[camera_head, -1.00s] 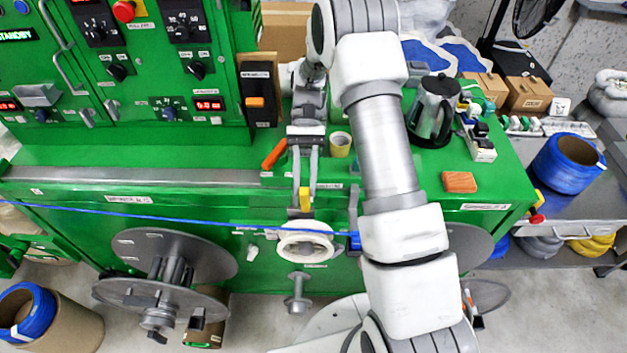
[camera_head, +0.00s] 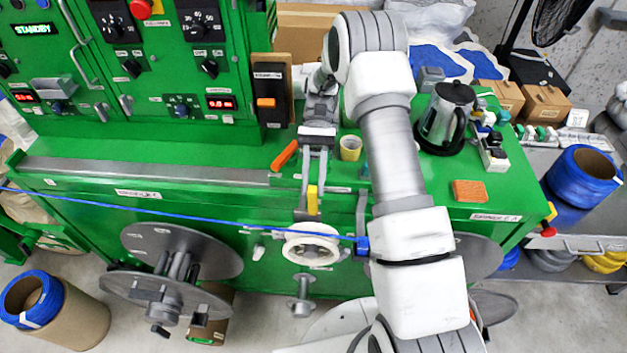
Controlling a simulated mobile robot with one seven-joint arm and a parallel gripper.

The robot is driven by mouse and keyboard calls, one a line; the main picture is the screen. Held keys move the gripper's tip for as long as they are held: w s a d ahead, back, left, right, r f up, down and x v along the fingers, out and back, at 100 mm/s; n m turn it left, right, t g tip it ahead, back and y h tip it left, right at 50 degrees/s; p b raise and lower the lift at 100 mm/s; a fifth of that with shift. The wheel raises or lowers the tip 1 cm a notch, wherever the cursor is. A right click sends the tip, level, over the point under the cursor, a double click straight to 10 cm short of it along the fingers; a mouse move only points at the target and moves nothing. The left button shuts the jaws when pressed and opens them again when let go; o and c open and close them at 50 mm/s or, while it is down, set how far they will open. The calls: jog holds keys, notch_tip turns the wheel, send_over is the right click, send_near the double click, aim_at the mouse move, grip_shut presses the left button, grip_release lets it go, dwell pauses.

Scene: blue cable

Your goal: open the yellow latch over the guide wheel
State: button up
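The yellow latch (camera_head: 312,200) is a small upright piece on the front edge of the green machine, just above the white guide wheel (camera_head: 312,246). The blue cable (camera_head: 190,215) runs from the left across the front to the wheel and a blue piece right of it. My gripper (camera_head: 312,196) reaches down from above. Its two thin grey fingers are apart, one on each side of the latch. A gap seems to show between them, and I cannot tell whether either finger touches the latch. The latch's hinge and far side are hidden.
A grey upright bar (camera_head: 362,208) stands close right of the latch. An orange-handled tool (camera_head: 285,155) and a yellow tape roll (camera_head: 350,148) lie on the green top. A steel kettle (camera_head: 446,115) stands at the right. A large grey reel (camera_head: 180,265) sits lower left.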

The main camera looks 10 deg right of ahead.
jog(key=o, duration=0.5)
jog(key=shift+c, duration=0.2)
jog(key=s+d+r+b, duration=0.3)
jog(key=s+d+r, duration=0.2)
jog(key=d+r, duration=0.5)
jog(key=shift+d+r, duration=0.35)
jog(key=shift+r, duration=0.15)
jog(key=s+a+r+n+t+h+b, duration=0.1)
jog(key=s+a+r+t, duration=0.1)
jog(key=s+t, duration=0.3)
jog(key=s+a+r+n+t+h+b, duration=0.1)
jog(key=s+a+r+n+t+h, duration=0.1)
jog(key=t, duration=1)
jog(key=s+a+r, duration=0.1)
jog(key=s+a, duration=0.1)
jog(key=s, duration=0.1)
jog(key=shift+s+a+r+t+b, duration=0.2)
jog(key=shift+s+r+t+b, duration=0.1)
jog(key=shift+r+t, duration=0.1)
